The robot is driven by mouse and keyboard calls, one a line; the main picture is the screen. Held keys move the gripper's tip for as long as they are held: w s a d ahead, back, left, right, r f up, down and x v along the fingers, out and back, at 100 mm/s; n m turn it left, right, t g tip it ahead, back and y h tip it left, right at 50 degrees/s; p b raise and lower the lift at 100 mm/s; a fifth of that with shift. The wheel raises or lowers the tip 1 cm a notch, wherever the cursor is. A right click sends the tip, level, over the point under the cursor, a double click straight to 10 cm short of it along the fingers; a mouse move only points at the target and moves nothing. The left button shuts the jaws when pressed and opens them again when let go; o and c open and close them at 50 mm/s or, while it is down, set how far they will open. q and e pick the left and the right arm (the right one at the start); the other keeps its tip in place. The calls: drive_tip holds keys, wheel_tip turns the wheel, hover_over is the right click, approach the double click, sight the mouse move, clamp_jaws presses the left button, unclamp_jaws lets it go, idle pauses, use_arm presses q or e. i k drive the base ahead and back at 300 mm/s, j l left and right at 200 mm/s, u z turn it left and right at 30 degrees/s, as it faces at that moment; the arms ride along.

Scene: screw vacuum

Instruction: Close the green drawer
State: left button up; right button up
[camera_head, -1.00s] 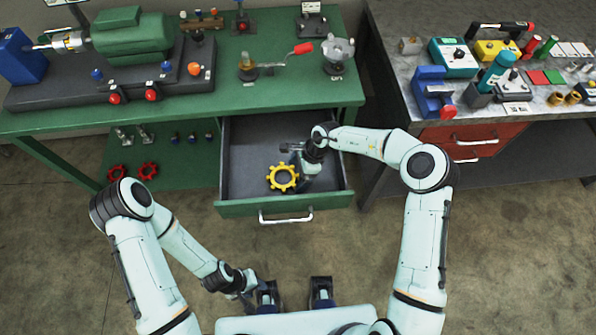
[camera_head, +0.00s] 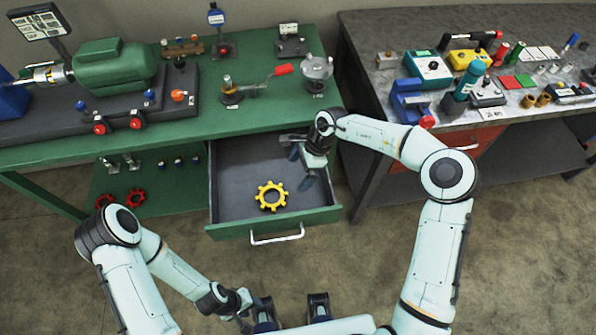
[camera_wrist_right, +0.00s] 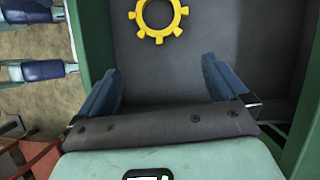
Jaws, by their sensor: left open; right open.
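The green drawer (camera_head: 225,231) under the green workbench is pulled out, its metal handle (camera_head: 277,237) facing me. A yellow gear (camera_head: 270,196) lies on its grey floor; it also shows in the right wrist view (camera_wrist_right: 158,20). My right gripper (camera_head: 296,150) is over the back right part of the drawer, open and empty. Its blue fingers (camera_wrist_right: 160,82) are spread, apart from the gear, in the right wrist view. My left gripper (camera_head: 254,308) is low near my base, away from the drawer; its fingers are small in view.
The green workbench (camera_head: 225,115) carries a motor rig (camera_head: 115,70) and a crank with a red handle (camera_head: 260,85). Red gears (camera_head: 134,197) lie on the shelf to the left. A grey table (camera_head: 365,60) with many items stands at right.

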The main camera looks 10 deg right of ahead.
sight(238, 165)
drive_tip(key=k, duration=1)
